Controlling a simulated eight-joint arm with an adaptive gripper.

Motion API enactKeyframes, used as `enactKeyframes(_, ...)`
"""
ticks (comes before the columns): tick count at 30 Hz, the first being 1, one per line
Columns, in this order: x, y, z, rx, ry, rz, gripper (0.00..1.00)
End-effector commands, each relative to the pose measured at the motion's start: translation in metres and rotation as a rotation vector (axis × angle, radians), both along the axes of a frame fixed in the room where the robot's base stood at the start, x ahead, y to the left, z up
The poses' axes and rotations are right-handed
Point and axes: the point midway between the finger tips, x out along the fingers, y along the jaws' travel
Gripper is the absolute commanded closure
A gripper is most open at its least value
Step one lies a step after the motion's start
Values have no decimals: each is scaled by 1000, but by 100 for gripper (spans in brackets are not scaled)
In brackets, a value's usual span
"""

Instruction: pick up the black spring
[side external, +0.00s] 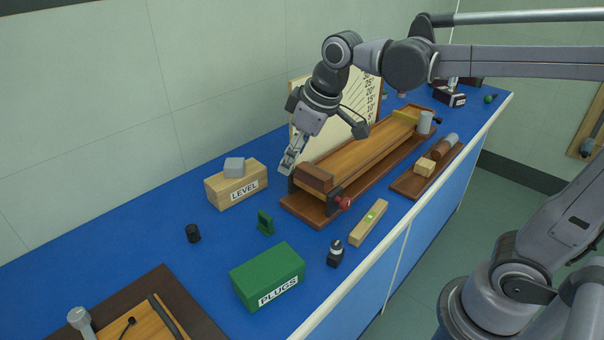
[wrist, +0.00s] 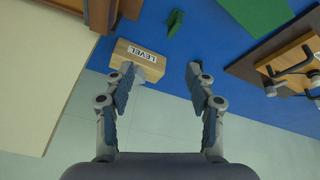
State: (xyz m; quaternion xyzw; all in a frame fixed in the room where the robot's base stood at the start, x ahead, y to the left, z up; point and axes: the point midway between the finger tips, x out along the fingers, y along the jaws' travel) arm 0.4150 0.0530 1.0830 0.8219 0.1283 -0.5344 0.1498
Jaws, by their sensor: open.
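A short black cylinder (side external: 193,233), which looks like the black spring, stands on the blue bench left of the LEVEL box; its coils are too small to make out. I cannot make it out in the wrist view. My gripper (side external: 290,164) is high above the bench, beside the near end of the wooden ramp and to the right of the black piece, well apart from it. In the wrist view my gripper (wrist: 160,80) has its two fingers spread wide, with nothing between them.
The wooden LEVEL box (side external: 237,186) bears a grey block (side external: 234,167). A green bracket (side external: 265,223), a green PLUGS box (side external: 268,276) and a small black-and-silver piece (side external: 335,252) stand nearer. A dark-edged tray (side external: 160,281) lies front left. The ramp (side external: 365,148) is right. Bare bench surrounds the black cylinder.

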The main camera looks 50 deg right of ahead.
Motion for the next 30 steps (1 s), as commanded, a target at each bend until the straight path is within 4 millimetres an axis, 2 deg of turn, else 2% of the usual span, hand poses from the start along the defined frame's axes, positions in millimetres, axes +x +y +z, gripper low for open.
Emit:
enactKeyframes(1,14,9,3,-12,19,38,44)
enactKeyframes(8,67,45,5,-70,105,213,44)
enactKeyframes(14,108,80,-7,-115,178,367,44)
enactKeyframes(18,132,107,-22,-144,228,477,44)
enactKeyframes(24,158,146,-52,-181,300,633,44)
enactKeyframes(30,169,171,-78,-203,350,742,44)
